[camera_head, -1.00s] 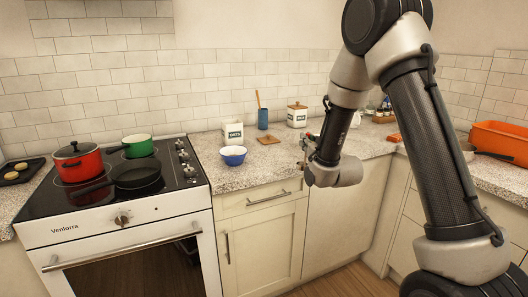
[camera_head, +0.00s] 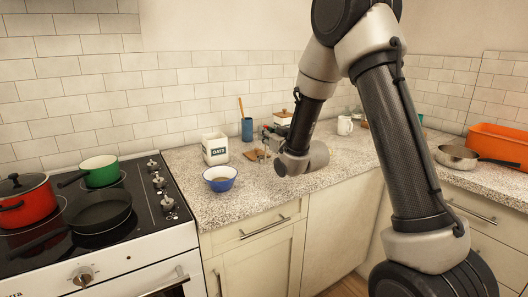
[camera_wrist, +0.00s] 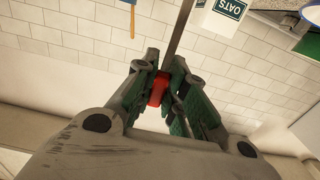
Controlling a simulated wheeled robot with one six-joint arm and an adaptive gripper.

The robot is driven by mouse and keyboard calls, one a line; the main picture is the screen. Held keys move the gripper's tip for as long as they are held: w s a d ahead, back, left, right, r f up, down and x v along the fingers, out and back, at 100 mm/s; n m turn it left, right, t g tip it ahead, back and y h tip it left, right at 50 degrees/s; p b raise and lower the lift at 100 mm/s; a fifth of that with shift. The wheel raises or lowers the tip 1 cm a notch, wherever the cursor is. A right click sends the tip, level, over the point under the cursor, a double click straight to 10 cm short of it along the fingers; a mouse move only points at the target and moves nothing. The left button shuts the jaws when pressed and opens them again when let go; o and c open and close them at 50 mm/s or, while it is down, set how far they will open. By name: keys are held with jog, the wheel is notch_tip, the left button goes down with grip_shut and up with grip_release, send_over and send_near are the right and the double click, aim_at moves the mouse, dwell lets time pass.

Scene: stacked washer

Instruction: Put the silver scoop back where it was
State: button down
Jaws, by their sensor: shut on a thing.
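My gripper (camera_wrist: 160,85) is shut on a red grip with a thin grey shaft (camera_wrist: 182,30), which seems to be the scoop's handle. The shaft runs out of the top of the wrist view, so the scoop's bowl end is not seen there. In the head view my gripper (camera_head: 266,140) is above the counter, right of the white OATS canister (camera_head: 215,155), and too small to make out the scoop clearly. The canister appears open on top. It also shows upside down in the wrist view (camera_wrist: 224,18).
Behind are a blue crock (camera_head: 247,130) with a wooden utensil and a lidded canister (camera_head: 284,117).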

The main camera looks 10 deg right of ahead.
jog(key=shift+f, duration=2.35)
jog(key=c, duration=1.5)
grip_release()
jog(key=shift+f, duration=0.15)
